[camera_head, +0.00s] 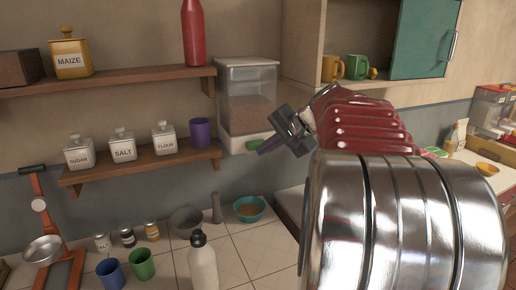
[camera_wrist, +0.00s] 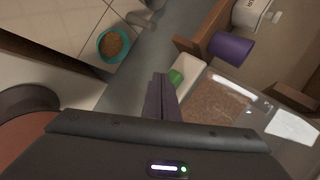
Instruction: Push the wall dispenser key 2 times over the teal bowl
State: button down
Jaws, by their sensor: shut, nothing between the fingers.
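The wall dispenser (camera_head: 247,92) is a clear box with brown grain inside and a white base, fixed to the wall. Its green key (camera_head: 254,144) is on the front of the base. In the wrist view the key (camera_wrist: 176,77) shows just beyond my fingertips. My gripper (camera_head: 262,150) is shut and empty, its tips close to the key; I cannot tell whether they touch it. The teal bowl (camera_head: 262,211) stands on the counter below the dispenser with some brown grain in it. It also shows at the upper left of the wrist view (camera_wrist: 101,55).
A purple cup (camera_head: 200,132) stands at the right end of the lower shelf (camera_head: 140,166), left of the dispenser. A grey bowl (camera_head: 186,221) and a white bottle (camera_head: 202,265) stand on the counter. The cupboard (camera_head: 335,22) hangs to the right.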

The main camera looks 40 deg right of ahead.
jog(key=shift+s+a, duration=0.15)
jog(key=shift+s, duration=0.35)
jog(key=shift+s, duration=0.1)
jog(key=shift+s+a, duration=0.25)
jog(key=shift+s, duration=0.5)
jog(key=shift+s+a, duration=0.2)
jog(key=shift+s, duration=0.6)
jog(key=shift+s+a, duration=0.25)
jog(key=shift+s, duration=0.5)
jog(key=shift+a, duration=0.1)
jog(key=s+a+f+n+g, duration=0.1)
jog(key=s+a+f+n, duration=0.2)
jog(key=a, duration=0.6)
jog(key=s+a+f+n+g, duration=0.2)
jog(key=a+f+n, duration=0.1)
jog(key=a, duration=0.5)
jog(key=s+a+f+n+g, duration=0.1)
jog(key=s+a+f+n, duration=0.2)
jog(key=a, duration=0.6)
jog(key=s+a+f+n+h, duration=0.1)
jog(key=s+a+f+n, duration=0.3)
jog(key=s+a+n, duration=0.1)
jog(key=shift+s+f, duration=0.4)
jog(key=shift+s, duration=0.2)
